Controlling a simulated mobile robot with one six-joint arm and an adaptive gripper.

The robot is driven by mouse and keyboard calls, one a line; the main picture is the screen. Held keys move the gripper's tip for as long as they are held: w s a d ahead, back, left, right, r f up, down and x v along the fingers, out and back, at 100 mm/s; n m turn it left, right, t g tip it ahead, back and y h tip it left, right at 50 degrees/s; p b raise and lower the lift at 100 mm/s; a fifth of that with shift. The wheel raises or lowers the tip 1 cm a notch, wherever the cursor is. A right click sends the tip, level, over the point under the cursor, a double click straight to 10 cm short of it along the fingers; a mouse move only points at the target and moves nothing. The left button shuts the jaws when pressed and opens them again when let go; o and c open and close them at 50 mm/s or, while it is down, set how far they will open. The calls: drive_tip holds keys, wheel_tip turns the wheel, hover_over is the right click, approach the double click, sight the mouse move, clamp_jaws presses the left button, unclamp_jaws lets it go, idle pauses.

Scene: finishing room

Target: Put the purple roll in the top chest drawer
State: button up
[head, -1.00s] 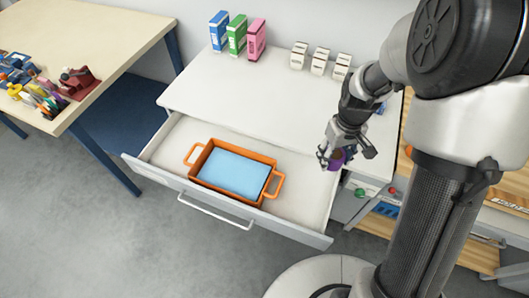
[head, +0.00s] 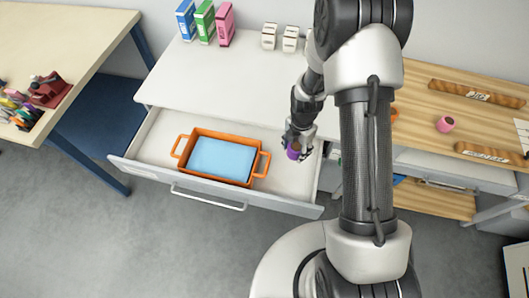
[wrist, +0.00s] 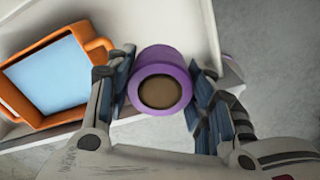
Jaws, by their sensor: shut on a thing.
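The purple roll (wrist: 160,80) is between the two fingers of my gripper (wrist: 160,92) in the wrist view, with its brown core facing the camera. My gripper (head: 297,146) is shut on the roll, which also shows in the head view (head: 294,151). The top chest drawer (head: 147,133) is pulled open. My gripper holds the roll over the right end of the open drawer. I cannot tell whether the roll touches the drawer floor. An orange tray (head: 183,150) with a light blue inside sits in the left and middle of the drawer and also shows in the wrist view (wrist: 98,45).
The white chest top (head: 215,85) carries blue, green and pink boxes (head: 204,22) and small white boxes (head: 269,36) at the back. Drawer floor right of the tray is bare.

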sight(290, 176)
wheel_tip(290, 176, down, 20)
drive_tip(key=b, duration=0.4)
drive_tip(key=shift+f+b, duration=0.1)
drive_tip(key=shift+b, duration=0.3)
drive_tip(key=o, duration=0.6)
drive_tip(key=shift+f, duration=0.1)
drive_tip(key=o, duration=0.5)
